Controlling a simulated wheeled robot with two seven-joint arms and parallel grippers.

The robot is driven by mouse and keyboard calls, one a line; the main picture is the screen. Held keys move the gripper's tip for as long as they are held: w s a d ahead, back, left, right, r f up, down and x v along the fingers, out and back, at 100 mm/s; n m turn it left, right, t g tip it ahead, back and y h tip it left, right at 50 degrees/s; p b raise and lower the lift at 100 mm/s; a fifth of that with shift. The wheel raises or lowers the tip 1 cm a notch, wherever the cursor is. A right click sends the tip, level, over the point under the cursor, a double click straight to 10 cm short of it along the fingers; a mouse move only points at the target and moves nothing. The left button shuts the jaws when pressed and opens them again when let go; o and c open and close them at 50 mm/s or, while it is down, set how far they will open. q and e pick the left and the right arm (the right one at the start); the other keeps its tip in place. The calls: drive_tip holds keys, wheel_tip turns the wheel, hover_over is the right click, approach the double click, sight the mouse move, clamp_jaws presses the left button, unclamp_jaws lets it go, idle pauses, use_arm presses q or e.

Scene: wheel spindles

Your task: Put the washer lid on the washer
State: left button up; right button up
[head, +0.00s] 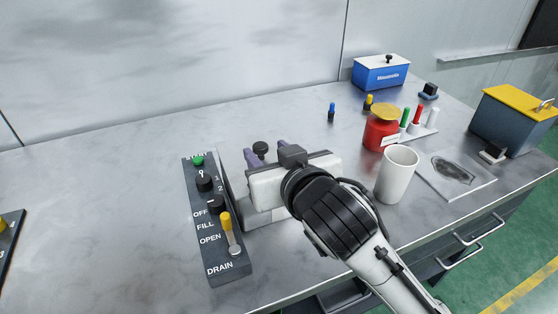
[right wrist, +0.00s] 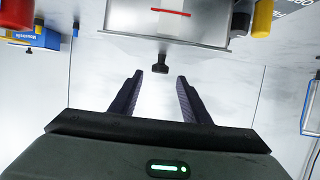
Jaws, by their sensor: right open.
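The washer (head: 232,190) is a grey box beside a dark control panel, mostly hidden behind my right gripper in the head view. In the right wrist view the washer (right wrist: 180,22) is at the top, with a red line on an inner wall. A black knob (head: 261,148) stands near its far side; it also shows in the right wrist view (right wrist: 161,60). I take it for the washer lid's knob; I cannot make out the lid's plate. My right gripper (head: 264,152) is open, its purple fingers apart, with the knob between and beyond them in the wrist view (right wrist: 159,78). My left gripper is out of view.
The control panel (head: 215,225) has a yellow lever. To the right stand a white cup (head: 396,175), a red jar (head: 380,130), colored markers (head: 416,117), a blue box (head: 380,74) and a yellow-lidded box (head: 512,122). The left table is mostly clear.

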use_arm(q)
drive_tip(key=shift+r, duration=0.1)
use_arm(e)
drive_tip(key=v, duration=0.6)
drive_tip(key=shift+s, duration=0.2)
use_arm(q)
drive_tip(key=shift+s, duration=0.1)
use_arm(e)
drive_tip(key=shift+s+d, duration=0.1)
